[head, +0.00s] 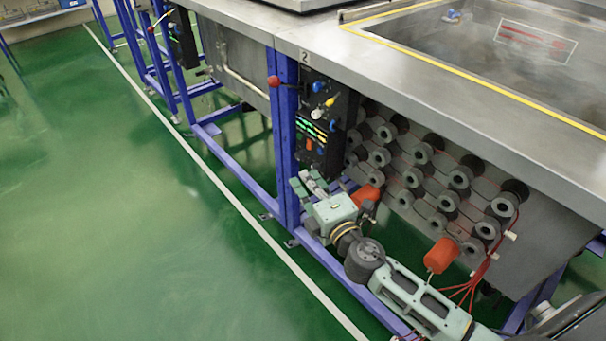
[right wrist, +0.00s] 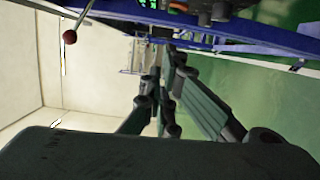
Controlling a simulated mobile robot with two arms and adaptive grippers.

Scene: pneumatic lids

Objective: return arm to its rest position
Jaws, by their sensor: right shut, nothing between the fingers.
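My right arm (head: 415,295) comes in from the lower right in the head view. Its gripper (head: 308,183) is in front of the blue table leg, just below the control box. In the right wrist view the fingers (right wrist: 168,62) come together at their tips with nothing seen between them. The gripper looks apart from the lever with the red ball knob (head: 273,81), which also shows in the right wrist view (right wrist: 70,37). My left gripper is not in view.
A control box (head: 322,125) with lit green indicators hangs under the steel tabletop (head: 400,80). A blue frame (head: 285,150) supports the tank, and grey round fittings (head: 423,153) and orange parts line its side. The green floor (head: 110,200) at left is clear.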

